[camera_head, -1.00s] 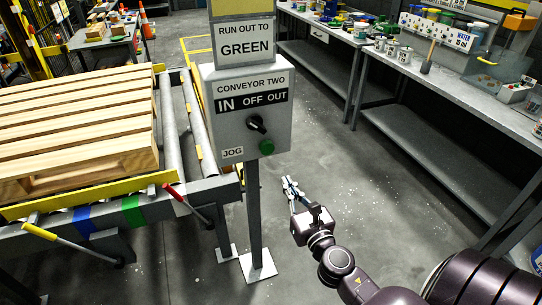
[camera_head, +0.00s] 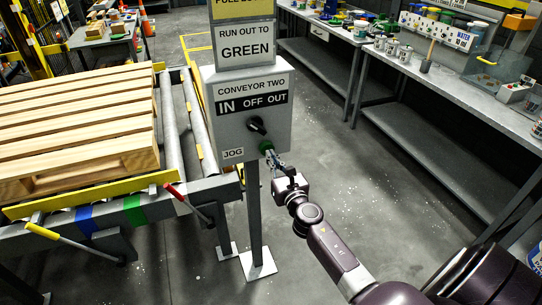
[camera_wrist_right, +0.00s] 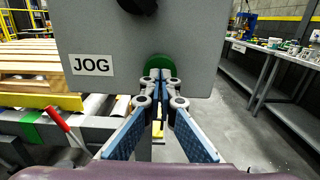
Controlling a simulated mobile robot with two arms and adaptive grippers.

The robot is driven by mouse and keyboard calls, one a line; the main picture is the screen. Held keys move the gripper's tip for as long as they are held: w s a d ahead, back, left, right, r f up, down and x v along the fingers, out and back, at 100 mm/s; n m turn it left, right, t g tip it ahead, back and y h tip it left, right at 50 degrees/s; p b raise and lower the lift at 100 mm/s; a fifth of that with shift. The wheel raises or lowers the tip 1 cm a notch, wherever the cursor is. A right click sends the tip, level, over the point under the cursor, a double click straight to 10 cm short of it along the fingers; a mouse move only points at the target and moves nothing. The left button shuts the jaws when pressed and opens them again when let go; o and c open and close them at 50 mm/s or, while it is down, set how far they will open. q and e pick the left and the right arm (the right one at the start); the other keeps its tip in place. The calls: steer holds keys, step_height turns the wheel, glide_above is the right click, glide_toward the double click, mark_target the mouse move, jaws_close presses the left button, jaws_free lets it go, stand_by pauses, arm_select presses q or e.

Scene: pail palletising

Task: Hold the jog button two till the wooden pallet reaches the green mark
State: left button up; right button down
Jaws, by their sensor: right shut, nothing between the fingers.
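The green jog button (camera_head: 266,146) is on the lower right of the grey control box (camera_head: 226,119), beside the JOG label. My right gripper (camera_head: 275,160) is shut and empty, with its fingertips at the button. In the right wrist view the closed fingertips (camera_wrist_right: 160,78) overlap the lower part of the button (camera_wrist_right: 159,62); I cannot tell whether they press it. The wooden pallet (camera_head: 75,130) lies on the roller conveyor at the left. The green mark (camera_head: 134,210) is on the conveyor's front rail, right of a blue mark (camera_head: 86,219). My left gripper is not in view.
A black selector knob (camera_head: 257,125) sits above the button. Red (camera_head: 184,200) and yellow (camera_head: 40,231) handled levers stick out at the conveyor's front. A workbench (camera_head: 430,95) with cans stands at the right. The floor between is clear.

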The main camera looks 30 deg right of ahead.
steer(key=shift+w+d, duration=0.1)
steer(key=shift+w, duration=0.25)
steer(key=shift+w, duration=0.1)
